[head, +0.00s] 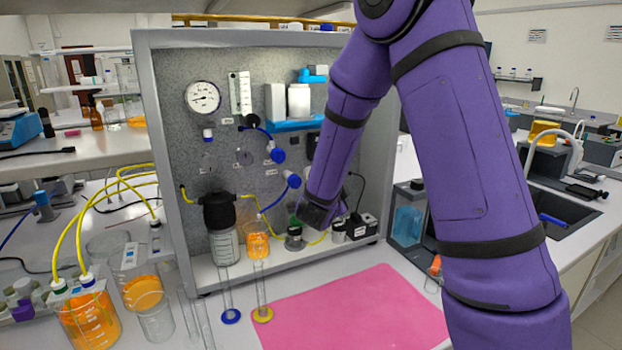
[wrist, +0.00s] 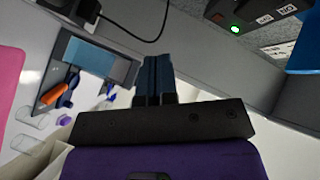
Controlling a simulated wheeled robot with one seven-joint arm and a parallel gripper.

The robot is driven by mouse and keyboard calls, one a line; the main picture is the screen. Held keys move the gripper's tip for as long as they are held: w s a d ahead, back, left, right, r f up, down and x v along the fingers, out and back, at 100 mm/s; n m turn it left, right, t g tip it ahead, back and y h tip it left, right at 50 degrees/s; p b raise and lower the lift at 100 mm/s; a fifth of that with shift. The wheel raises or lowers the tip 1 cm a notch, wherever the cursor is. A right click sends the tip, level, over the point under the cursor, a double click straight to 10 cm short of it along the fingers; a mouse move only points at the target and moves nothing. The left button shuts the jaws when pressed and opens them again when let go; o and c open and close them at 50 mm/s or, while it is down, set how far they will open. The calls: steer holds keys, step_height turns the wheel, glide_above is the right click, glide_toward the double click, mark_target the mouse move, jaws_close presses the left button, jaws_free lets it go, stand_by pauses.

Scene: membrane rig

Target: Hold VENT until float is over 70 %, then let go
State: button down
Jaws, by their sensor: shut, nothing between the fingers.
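My gripper (head: 318,214) is low in front of the grey panel (head: 255,150) in the head view, mostly hidden by my purple arm. In the wrist view its two fingers (wrist: 155,78) are together with nothing between them. A dark box with a lit green lamp (wrist: 235,29) and small white labels is at the top right there, apart from the fingertips. I cannot make out a VENT label or button in either view. A clear upright tube with a scale (head: 240,93) is on the panel, beside a round dial gauge (head: 203,97). Any float in it is too small to read.
A black-capped bottle (head: 222,230) stands at the panel's foot, near two glass cylinders. A pink mat (head: 350,310) lies clear in front. A sink (head: 560,208) is at right.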

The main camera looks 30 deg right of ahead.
steer(key=shift+w, duration=0.1)
steer(key=w, duration=0.8)
steer(key=shift+w, duration=0.3)
steer(key=shift+w, duration=0.15)
stand_by(1.9)
steer(key=shift+w, duration=0.3)
steer(key=shift+w+d, duration=0.1)
steer(key=shift+w, duration=0.4)
stand_by(0.9)
stand_by(1.5)
steer(key=shift+s, duration=0.95)
steer(key=shift+s, duration=2.5)
